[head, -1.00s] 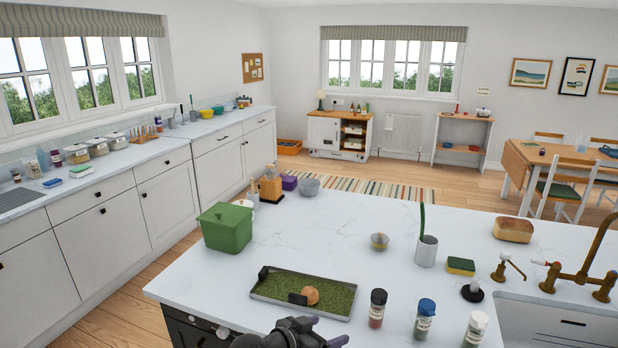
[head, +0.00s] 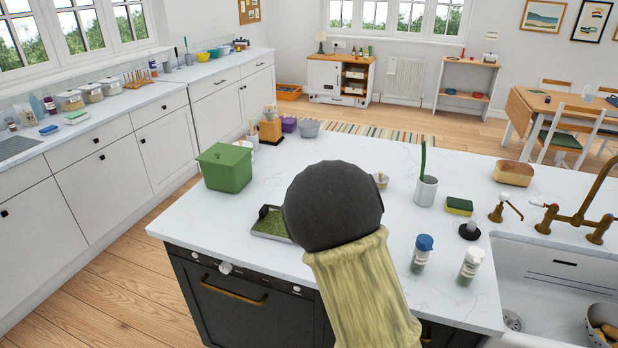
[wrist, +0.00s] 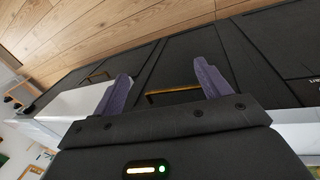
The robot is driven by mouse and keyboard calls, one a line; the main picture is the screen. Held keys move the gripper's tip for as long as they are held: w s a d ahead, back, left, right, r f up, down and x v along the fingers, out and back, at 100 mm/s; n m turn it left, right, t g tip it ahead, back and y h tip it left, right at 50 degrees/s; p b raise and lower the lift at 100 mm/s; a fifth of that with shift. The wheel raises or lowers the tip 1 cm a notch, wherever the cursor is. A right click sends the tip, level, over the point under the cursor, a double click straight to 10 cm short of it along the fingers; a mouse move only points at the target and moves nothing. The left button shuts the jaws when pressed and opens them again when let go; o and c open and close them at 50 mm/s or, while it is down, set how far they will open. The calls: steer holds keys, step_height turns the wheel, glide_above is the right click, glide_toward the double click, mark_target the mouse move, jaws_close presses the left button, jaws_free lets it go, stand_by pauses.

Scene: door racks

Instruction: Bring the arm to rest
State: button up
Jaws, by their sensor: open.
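My gripper (wrist: 162,85) shows in the wrist view with its two purple-grey fingers spread apart and nothing between them. Beyond the fingers are the dark fronts of the island with a brass handle (wrist: 175,96), and the wooden floor. In the head view my arm rises over the front of the island, a dark rounded joint above a yellowish sleeve. It hides most of the tray (head: 270,228) with the green mat. The gripper itself does not show in the head view.
The sink (head: 545,290) and brass tap (head: 575,220) are at right.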

steer(key=s+r+n+t+y, duration=0.1)
steer(key=r+n, duration=0.1)
steer(key=r, duration=0.3)
steer(key=s+r+n+t+y+b, duration=0.1)
steer(key=s+r+n+t, duration=0.1)
steer(key=r, duration=0.3)
steer(key=shift+s+a+r+n+t+y, duration=0.15)
steer(key=shift+s+r+n+t+y, duration=0.15)
steer(key=shift+n, duration=0.5)
